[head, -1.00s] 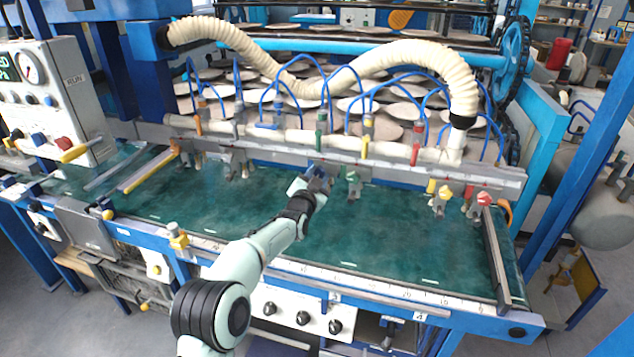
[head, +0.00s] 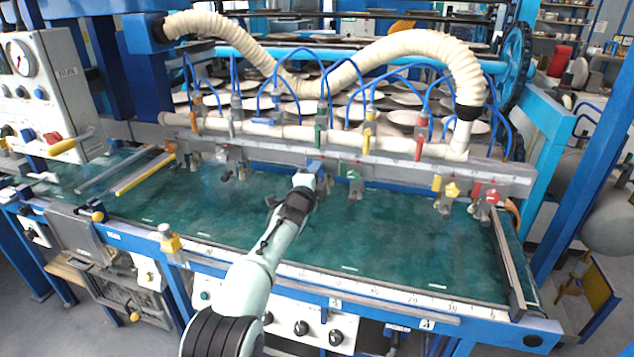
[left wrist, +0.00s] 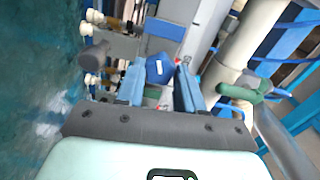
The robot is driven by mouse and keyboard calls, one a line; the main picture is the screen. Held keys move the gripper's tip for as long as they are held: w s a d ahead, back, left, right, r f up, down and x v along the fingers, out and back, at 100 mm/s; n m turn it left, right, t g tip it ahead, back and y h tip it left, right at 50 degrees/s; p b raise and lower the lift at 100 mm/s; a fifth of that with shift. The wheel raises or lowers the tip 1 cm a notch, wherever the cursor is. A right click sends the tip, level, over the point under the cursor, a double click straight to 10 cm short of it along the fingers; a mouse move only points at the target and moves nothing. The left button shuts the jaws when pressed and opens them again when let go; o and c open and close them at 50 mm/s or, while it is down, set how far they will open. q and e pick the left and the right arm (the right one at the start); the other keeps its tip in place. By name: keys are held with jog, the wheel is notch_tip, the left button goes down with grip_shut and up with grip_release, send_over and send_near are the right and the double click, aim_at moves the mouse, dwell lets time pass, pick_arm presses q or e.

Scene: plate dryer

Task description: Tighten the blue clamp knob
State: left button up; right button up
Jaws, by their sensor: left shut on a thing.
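The blue clamp knob (left wrist: 158,70) shows between my two blue fingers in the left wrist view. It sits on a grey clamp body on the long metal rail (head: 400,167). My left gripper (left wrist: 159,88) is shut on the knob. In the head view my left gripper (head: 310,179) is at the rail's front side, just left of the green-knobbed clamp (head: 354,180). The gripper and wrist hide most of the blue knob and its clamp there. My right gripper is in neither view.
Yellow (head: 452,189) and red (head: 492,196) clamp knobs stand at the right of the rail. The green table (head: 400,240) in front is largely clear. A cream hose (head: 400,48) and thin blue tubes arch above the rail. A control panel (head: 40,90) stands left.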

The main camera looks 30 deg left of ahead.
pick_arm(q)
jog(key=shift+m+b, duration=1)
jog(key=shift+m, duration=1.1)
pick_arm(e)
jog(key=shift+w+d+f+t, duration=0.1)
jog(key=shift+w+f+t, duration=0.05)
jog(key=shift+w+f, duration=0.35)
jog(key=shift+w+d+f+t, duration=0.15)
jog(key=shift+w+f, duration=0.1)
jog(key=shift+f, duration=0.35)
pick_arm(q)
jog(key=o, duration=1)
jog(key=shift+o, duration=0.2)
jog(key=shift+s, duration=0.1)
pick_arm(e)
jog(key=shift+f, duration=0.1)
